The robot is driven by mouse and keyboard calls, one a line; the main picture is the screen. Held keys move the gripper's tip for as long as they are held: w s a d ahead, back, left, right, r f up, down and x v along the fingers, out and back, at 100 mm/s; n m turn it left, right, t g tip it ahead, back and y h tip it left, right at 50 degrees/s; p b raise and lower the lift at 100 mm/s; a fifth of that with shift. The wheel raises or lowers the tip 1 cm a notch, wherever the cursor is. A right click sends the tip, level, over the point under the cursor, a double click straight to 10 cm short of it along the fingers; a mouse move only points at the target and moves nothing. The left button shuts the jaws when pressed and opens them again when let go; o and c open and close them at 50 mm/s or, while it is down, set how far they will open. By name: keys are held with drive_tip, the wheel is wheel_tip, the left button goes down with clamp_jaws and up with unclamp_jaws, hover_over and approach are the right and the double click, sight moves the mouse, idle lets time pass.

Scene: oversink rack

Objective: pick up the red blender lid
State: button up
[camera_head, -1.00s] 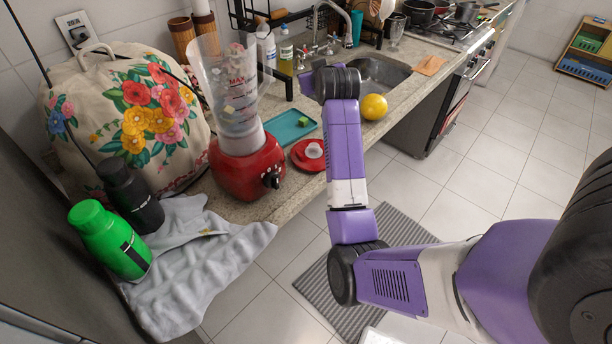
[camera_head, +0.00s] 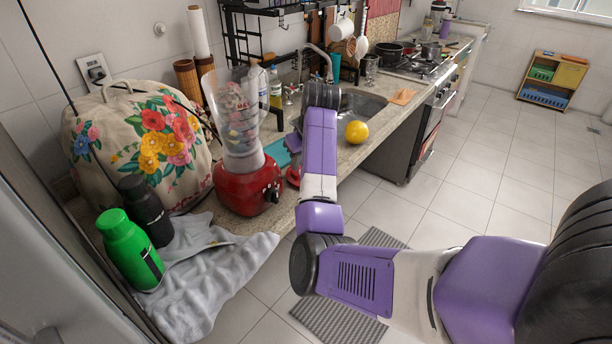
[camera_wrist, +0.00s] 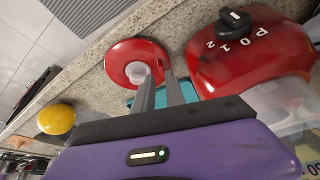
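The red blender lid (camera_wrist: 121,53) is a round red disc with a pale translucent knob (camera_wrist: 137,72) in the middle, seen on the stone counter in the wrist view. In the head view, only a strip of the lid (camera_head: 292,175) shows, beside the red blender base (camera_head: 240,190); my arm hides the rest. My gripper (camera_wrist: 157,76) points at the lid, with a narrow gap between its two grey fingers. The fingertips overlap the knob's right side in the wrist view. I cannot tell whether they touch it. My fingers are hidden in the head view.
The blender with its clear jug (camera_head: 240,115) stands close to the lid. A teal tray (camera_head: 277,152) lies behind it. A yellow ball-shaped fruit (camera_head: 356,132) sits by the sink (camera_head: 365,103). A green bottle (camera_head: 130,250) and a dark bottle (camera_head: 147,212) stand on the grey cloth (camera_head: 215,275).

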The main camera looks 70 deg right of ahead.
sight(296, 174)
drive_tip(key=shift+w+p+x, duration=0.2)
drive_tip(key=shift+p+x, duration=0.3)
drive_tip(key=shift+x, duration=2.2)
clamp_jaws()
